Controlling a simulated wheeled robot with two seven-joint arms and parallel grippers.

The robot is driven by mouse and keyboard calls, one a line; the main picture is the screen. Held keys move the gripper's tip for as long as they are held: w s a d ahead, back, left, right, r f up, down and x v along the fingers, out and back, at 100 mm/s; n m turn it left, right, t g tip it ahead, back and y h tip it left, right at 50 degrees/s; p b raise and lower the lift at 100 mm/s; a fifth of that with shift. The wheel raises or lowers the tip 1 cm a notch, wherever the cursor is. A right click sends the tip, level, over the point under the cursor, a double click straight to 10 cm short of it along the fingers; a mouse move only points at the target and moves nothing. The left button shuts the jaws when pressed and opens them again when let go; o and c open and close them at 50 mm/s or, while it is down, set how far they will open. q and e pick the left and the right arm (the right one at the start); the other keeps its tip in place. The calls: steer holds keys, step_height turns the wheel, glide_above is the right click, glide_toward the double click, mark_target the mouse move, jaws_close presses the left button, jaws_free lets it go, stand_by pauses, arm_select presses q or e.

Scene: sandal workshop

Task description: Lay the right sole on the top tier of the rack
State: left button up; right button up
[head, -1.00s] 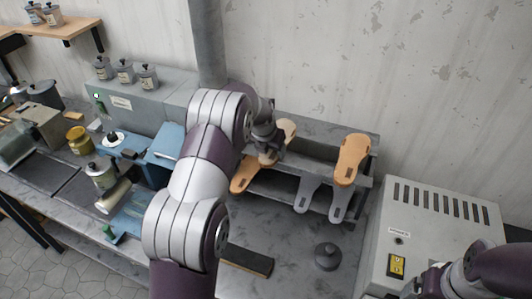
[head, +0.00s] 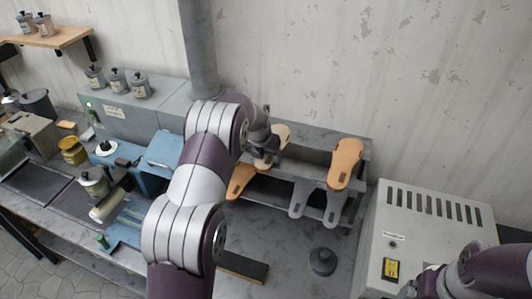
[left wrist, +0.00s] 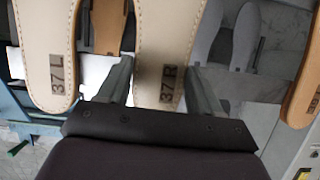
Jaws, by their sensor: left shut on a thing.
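The right sole (left wrist: 160,60), cream with a stitched edge and marked 37 R, is between the two fingers of my left gripper (left wrist: 160,88). My left gripper is shut on it; in the head view it is over the left part of the rack (head: 367,168). Cream sole ends (head: 280,134) show around the gripper there. The left sole (left wrist: 48,60), marked 37 L, lies beside it in the left wrist view. My arm hides the rack's left end, and I cannot tell whether the held sole touches the tier. My right gripper is out of view.
Orange-tan soles lie on the rack at right (head: 346,163) and left (head: 240,181). Grey soles (head: 302,196) poke out of the lower tier. A dark round weight (head: 322,261) stands on the bench in front. A grey machine (head: 430,225) stands at right.

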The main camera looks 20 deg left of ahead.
arm_select(q)
steer(key=o, duration=1.3)
